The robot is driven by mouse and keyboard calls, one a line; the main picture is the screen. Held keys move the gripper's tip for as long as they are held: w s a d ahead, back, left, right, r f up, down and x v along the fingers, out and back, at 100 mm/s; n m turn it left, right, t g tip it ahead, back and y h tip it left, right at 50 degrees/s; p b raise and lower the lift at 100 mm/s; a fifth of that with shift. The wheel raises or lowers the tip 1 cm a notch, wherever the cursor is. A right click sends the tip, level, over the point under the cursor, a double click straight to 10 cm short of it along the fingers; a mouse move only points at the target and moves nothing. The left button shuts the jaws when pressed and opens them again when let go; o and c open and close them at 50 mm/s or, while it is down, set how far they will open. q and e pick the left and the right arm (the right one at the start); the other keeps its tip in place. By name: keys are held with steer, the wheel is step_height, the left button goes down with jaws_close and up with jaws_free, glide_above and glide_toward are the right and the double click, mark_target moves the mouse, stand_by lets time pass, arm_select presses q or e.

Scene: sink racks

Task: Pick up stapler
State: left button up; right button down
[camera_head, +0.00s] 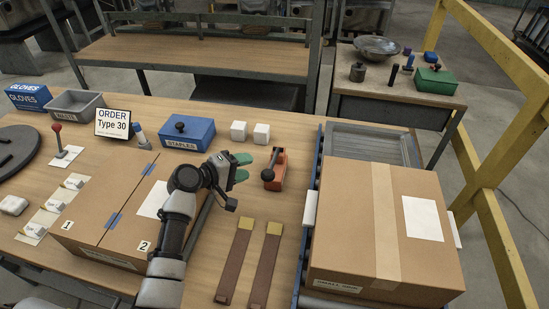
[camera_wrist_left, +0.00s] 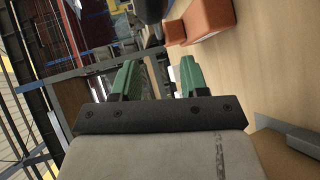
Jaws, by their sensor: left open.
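The stapler (camera_head: 275,172) is orange-red with a black lever and round knob, standing on the wooden table right of my left gripper. Its orange body (camera_wrist_left: 207,20) also shows at the top of the left wrist view, cut off by the frame edge. My left gripper (camera_head: 243,167) has green fingertips and is open, just left of the stapler and apart from it. In the left wrist view the two green fingers (camera_wrist_left: 158,70) stand apart with no object held between them. My right gripper is not in view.
Cardboard boxes flank the area: a taped one (camera_head: 120,205) at left and a larger one (camera_head: 340,225) at right. A blue staples box (camera_head: 187,134) and white blocks (camera_head: 261,134) stand behind. Two brown strips (camera_head: 265,265) lie in front. Bare tabletop surrounds the stapler.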

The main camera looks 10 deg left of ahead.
arm_select(q)
steer(key=b, duration=0.8)
glide_above(276, 167)
steer(key=s, duration=0.2)
steer(key=f, duration=0.3)
steer(key=shift+s+a+f, duration=0.15)
steer(key=shift+a+f, duration=0.05)
steer(key=shift+a, duration=0.2)
steer(key=shift+w+d, duration=0.15)
steer(key=shift+w, duration=0.05)
steer(key=shift+r, duration=0.15)
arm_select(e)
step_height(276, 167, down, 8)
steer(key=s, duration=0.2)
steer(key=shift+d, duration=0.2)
arm_select(q)
jaws_close()
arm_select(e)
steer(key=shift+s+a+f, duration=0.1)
